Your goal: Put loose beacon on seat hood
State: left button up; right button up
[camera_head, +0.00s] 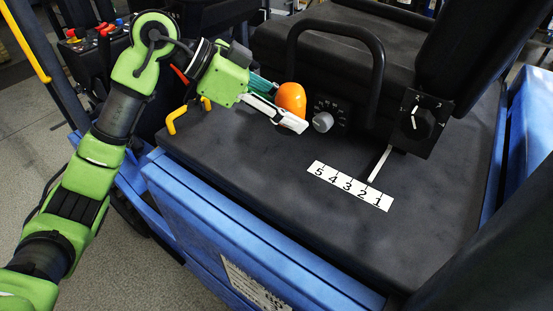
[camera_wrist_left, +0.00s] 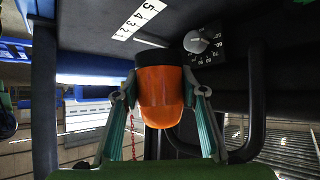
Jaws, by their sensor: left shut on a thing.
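The loose beacon (camera_head: 291,98) is an orange dome. In the left wrist view the beacon (camera_wrist_left: 160,92) has a black base at its far end and sits between the two fingers. My left gripper (camera_head: 283,112) is shut on it, over the back left part of the black seat hood (camera_head: 255,175). In the left wrist view the fingers of the gripper (camera_wrist_left: 160,84) press on both sides of the beacon. I cannot tell whether its base touches the hood. My right gripper is not in view.
A white number strip (camera_head: 350,185) lies on the hood, with a white line behind it. A grey knob (camera_head: 323,122), a black dial box (camera_head: 424,122) and a black bar handle (camera_head: 378,70) stand close by.

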pick_arm(q)
jog(key=shift+w+d+r, duration=0.1)
jog(key=shift+w+r, duration=0.15)
jog(key=shift+w+a, duration=0.15)
jog(key=shift+a, duration=0.25)
jog(key=w+a+f+p, duration=0.3)
jog(key=w+a, duration=0.1)
jog(key=a, duration=0.3)
send_over(237, 147)
jog(key=f, duration=0.3)
jog(key=d+f, duration=0.1)
jog(key=f, duration=0.1)
jog(key=shift+s+f, duration=0.1)
jog(key=shift+s, duration=0.1)
jog(key=shift+a+f, duration=0.2)
jog(key=f, duration=0.1)
jog(key=f+p, duration=0.2)
jog(key=shift+w+a+f, duration=0.2)
jog(key=shift+a+f, duration=0.15)
jog(key=shift+f, duration=0.2)
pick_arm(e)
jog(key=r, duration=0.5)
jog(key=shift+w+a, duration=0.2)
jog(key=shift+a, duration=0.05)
